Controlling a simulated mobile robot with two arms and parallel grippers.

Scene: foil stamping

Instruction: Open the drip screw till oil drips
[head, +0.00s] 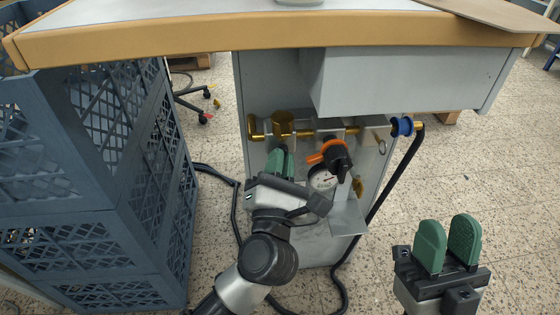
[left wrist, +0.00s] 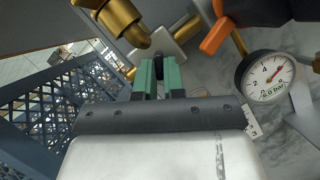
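A brass oil unit hangs inside the grey cabinet, with a brass cylinder (head: 283,123) at the left of the pipe row. It shows large in the left wrist view (left wrist: 122,22). My left gripper (head: 280,162) is just below this cylinder, its green fingertips pointing up. In the left wrist view, its fingers (left wrist: 158,78) stand close together with a narrow dark gap. I cannot make out the drip screw, nor whether anything is between the fingers. No oil drop shows. My right gripper (head: 448,243) is open and empty at the lower right, away from the cabinet.
An orange-handled valve (head: 328,151) and a pressure gauge (head: 322,179) sit close right of my left gripper. A blue fitting (head: 402,126) joins a black hose (head: 392,185). Blue crates (head: 75,190) stand at left. The table edge (head: 270,31) overhangs the cabinet.

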